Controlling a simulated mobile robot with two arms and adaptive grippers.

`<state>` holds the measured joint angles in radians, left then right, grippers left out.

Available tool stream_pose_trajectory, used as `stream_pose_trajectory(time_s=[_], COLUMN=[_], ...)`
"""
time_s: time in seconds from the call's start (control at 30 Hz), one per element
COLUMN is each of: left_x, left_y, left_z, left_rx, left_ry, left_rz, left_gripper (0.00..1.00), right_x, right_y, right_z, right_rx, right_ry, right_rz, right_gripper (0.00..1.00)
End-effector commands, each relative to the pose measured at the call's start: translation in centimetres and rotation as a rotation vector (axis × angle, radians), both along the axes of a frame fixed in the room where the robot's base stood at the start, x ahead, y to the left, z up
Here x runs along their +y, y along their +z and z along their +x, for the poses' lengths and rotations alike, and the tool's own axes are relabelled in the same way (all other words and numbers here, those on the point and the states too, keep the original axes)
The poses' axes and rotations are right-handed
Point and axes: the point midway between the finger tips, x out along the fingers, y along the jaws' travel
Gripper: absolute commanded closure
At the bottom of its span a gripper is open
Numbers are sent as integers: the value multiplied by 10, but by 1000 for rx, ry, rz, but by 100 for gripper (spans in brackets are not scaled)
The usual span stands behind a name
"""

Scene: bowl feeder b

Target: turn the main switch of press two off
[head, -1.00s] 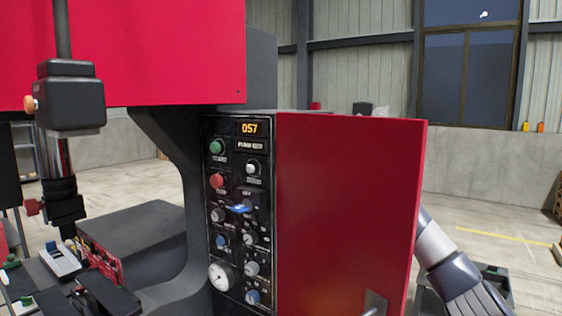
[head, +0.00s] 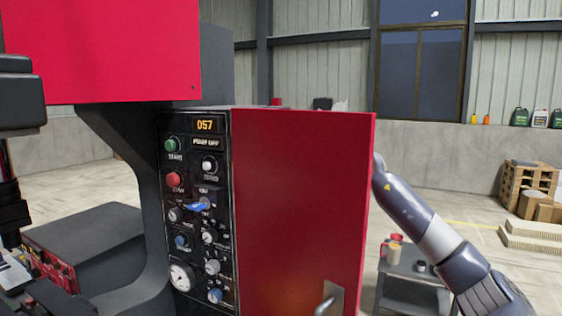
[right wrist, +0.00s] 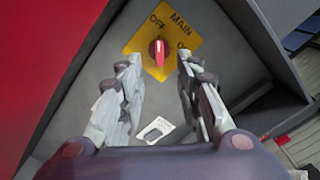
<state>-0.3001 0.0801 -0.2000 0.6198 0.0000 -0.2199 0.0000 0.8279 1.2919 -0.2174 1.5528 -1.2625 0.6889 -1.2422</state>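In the right wrist view the main switch (right wrist: 158,53) is a red knob on a yellow plate (right wrist: 140,42) marked MAIN, OFF and ON. Its handle stands about upright in the picture, with OFF just above it; ON is partly covered by a finger. My right gripper (right wrist: 158,68) is open, its fingers on either side of the knob's line; contact cannot be told. In the head view my right arm reaches behind the red cabinet door (head: 300,200), which hides the gripper and switch. My left gripper is not in view.
A grey cart (head: 408,290) with cups stands behind my right arm. Pallets and boxes (head: 530,190) lie far right. Open floor lies between.

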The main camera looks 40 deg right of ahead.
Motion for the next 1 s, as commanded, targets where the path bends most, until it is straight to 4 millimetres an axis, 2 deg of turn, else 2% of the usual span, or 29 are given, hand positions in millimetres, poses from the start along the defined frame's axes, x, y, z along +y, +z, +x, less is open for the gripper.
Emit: stream_pose_trajectory(time_s=[0.13,0.4,1.0], left_x=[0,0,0], left_y=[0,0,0], left_z=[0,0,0], left_rx=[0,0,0], left_ry=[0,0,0], left_rz=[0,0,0], left_gripper=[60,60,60], right_x=[-5,-13,-13], right_y=[-1,-3,1], right_z=[-14,-27,-35], right_rx=[5,4,0], right_ry=[0,-2,2], right_rz=[-6,1,-1], right_gripper=[68,68,68])
